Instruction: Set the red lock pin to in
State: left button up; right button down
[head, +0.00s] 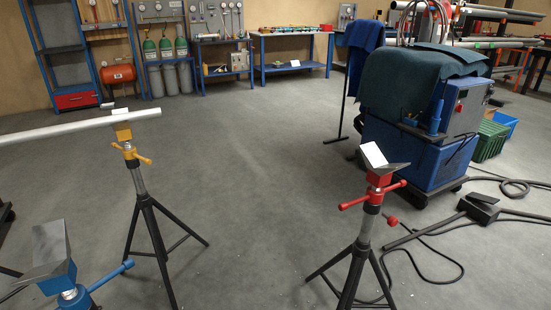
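A red-headed pipe stand (379,185) stands at right of centre on a black tripod. Its V-shaped top is empty apart from a white card (374,155) leaning on it. A red T-handle (358,202) crosses below the head. A round red knob, apparently the red lock pin (391,220), sits just right of the post below the head. It looks apart from the post, with a small gap. Its shaft is too small to make out. Neither of my grippers is in view.
A yellow stand (123,131) at left bears a long grey pipe (75,126). A blue stand (62,272) is at the near left. A blue welding machine (413,155) stands behind right; a foot pedal (481,207) and cables lie on the floor. The middle floor is clear.

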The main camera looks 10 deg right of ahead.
aim_at(393, 222)
jog(key=z, duration=1.15)
